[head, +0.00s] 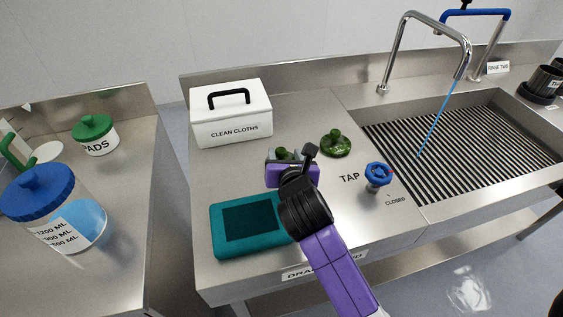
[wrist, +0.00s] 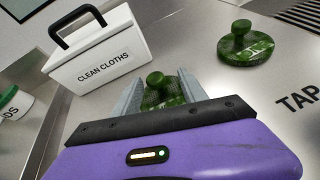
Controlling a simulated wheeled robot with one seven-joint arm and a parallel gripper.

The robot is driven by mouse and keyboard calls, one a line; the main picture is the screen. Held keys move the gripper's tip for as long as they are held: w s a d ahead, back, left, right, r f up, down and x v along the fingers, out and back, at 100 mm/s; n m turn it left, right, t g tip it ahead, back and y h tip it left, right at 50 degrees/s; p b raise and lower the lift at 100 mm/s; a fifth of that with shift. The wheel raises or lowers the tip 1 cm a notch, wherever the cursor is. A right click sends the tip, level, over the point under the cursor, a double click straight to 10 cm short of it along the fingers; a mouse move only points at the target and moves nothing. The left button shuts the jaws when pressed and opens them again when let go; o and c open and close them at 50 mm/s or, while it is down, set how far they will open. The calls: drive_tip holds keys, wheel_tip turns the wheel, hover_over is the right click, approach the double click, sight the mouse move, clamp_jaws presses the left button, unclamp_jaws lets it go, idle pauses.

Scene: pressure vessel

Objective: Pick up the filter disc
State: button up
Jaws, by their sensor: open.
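Two green discs with round knobs stand on the steel drainboard; I cannot tell which is the filter disc. The nearer green disc (wrist: 165,93) shows between the two grey fingers of my gripper (wrist: 160,84) in the wrist view. In the head view this nearer disc (head: 281,153) is mostly hidden by my gripper (head: 288,158). My gripper is open, and I see no clear contact with the disc. The second green disc (head: 336,143) stands apart to the right, with dark mesh and lettering; it also shows in the wrist view (wrist: 245,46).
A white "CLEAN CLOTHS" box (head: 230,116) stands behind to the left. A blue tap knob (head: 378,172) is at the right, before the sink (head: 500,190) with a running stream. A gap separates the left counter.

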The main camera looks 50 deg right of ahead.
drive_tip(key=x, duration=0.5)
drive_tip(key=shift+w+a, duration=0.15)
drive_tip(key=shift+w, duration=0.2)
clamp_jaws()
